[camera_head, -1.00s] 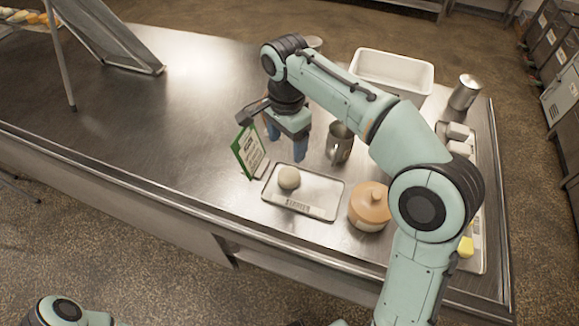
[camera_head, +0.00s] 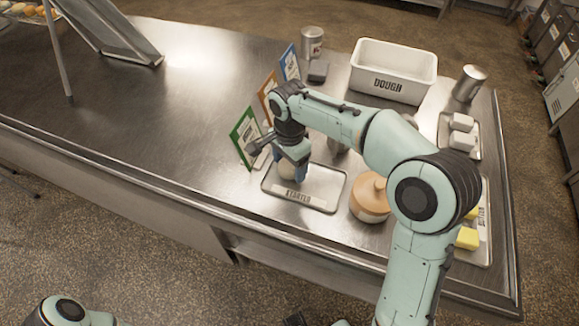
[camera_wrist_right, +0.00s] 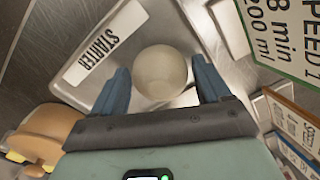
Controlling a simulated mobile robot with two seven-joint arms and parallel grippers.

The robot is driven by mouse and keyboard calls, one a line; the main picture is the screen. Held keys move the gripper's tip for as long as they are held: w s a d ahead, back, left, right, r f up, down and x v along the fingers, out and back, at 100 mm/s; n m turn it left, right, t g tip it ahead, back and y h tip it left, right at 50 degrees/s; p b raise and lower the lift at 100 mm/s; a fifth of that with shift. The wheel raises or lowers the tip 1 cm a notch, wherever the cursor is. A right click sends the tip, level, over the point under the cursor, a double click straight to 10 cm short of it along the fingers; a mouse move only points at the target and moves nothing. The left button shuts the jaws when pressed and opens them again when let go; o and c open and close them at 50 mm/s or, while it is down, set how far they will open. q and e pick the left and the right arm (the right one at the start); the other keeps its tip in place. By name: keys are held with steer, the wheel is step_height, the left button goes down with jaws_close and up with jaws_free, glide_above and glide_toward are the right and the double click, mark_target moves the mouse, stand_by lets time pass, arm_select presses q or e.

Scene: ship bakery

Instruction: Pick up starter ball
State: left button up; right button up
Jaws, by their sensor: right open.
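The starter ball is a pale round dough ball, partly hidden by my gripper in the head view (camera_head: 287,171). In the right wrist view the ball (camera_wrist_right: 160,74) sits between my two blue fingers. It rests on the metal starter tray (camera_head: 330,187), which carries a "STARTER" label (camera_head: 300,197). My right gripper (camera_head: 293,172) points down over the tray with a finger on either side of the ball; it also shows in the right wrist view (camera_wrist_right: 163,85). Its jaws are open, with a gap beside the ball. My left gripper is out of the picture.
A green-edged card (camera_head: 247,137) stands close left of my right gripper. An orange card (camera_head: 268,95) and a blue card (camera_head: 289,64) stand behind. A lidded clay pot (camera_head: 369,200) is just right of the tray. A white dough tub (camera_head: 393,70) stands farther back.

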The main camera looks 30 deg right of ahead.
steer(key=c, duration=0.8)
steer(key=shift+c, duration=0.2)
arm_select(q)
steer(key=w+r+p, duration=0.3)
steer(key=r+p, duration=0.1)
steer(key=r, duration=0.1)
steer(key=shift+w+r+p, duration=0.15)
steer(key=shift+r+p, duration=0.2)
steer(key=shift+p, duration=0.05)
arm_select(e)
step_height(320, 180, up, 20)
